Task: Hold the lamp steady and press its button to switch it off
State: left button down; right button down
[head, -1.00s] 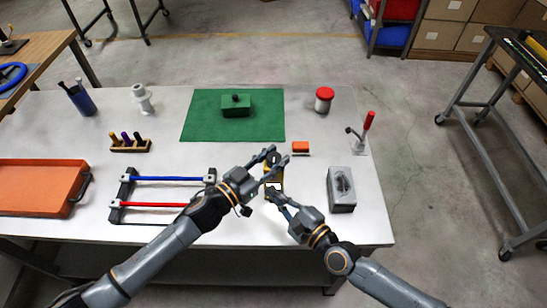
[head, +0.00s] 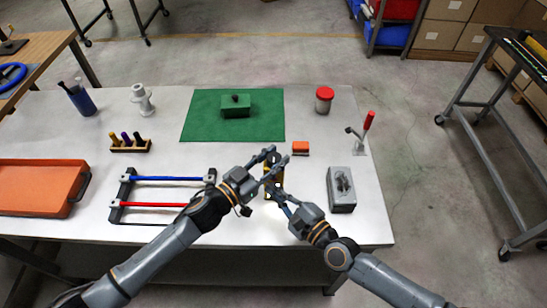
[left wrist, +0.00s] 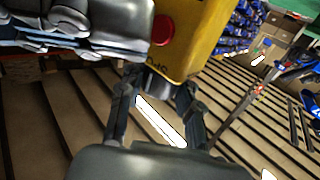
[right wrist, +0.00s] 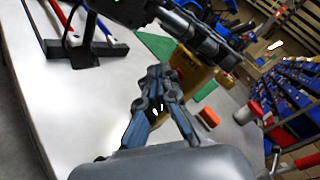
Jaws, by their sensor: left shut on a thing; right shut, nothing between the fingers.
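In the right wrist view the tips (right wrist: 160,72) overlap the lamp's yellow side (right wrist: 197,78); contact with the button cannot be told.
An orange block (head: 300,148) lies just right of the lamp, and a grey box (head: 341,190) stands farther right. A rack with blue and red bars (head: 125,190) is on the left. A green mat (head: 200,122) lies behind. The front table strip is clear.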

jog(key=shift+w, duration=0.15)
dwell(0.5)
jog(key=shift+w, duration=0.3)
jog(key=shift+w, duration=0.15)
dwell(0.4)
jog(key=shift+s, duration=0.6)
jog(key=s, duration=0.6)
jog(key=shift+a, duration=0.2)
dwell(0.3)
